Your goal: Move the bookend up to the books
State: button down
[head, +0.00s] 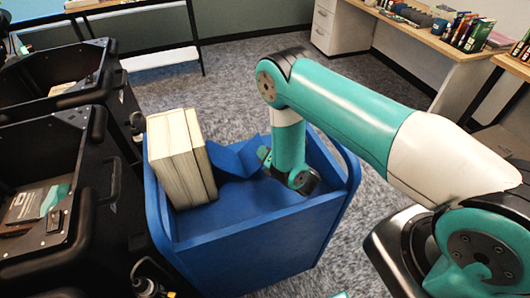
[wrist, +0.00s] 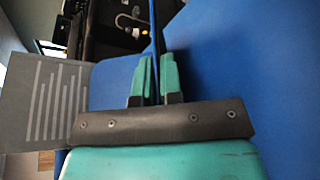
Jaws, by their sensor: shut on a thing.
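The blue bookend (head: 236,158) stands on the blue cart's top, just right of the books. Several thick cream books (head: 180,158) stand together at the cart's left side. My gripper (head: 264,160) reaches in from the right and is shut on the bookend. In the wrist view, its teal fingers (wrist: 155,78) pinch the thin blue plate (wrist: 154,30) of the bookend. A grey book cover with pale stripes (wrist: 48,100) shows at the left there. I cannot tell whether the bookend touches the books; its lower part is partly hidden.
The blue cart (head: 245,252) has raised sides at left and right. Black bins (head: 60,85) stand close along its left. A desk with books (head: 440,40) is at the back right. The cart's front surface is clear, and carpet lies around it.

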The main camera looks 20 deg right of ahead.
jog(key=shift+f, duration=0.15)
jog(key=c, duration=1.3)
grip_release()
jog(key=shift+f, duration=0.1)
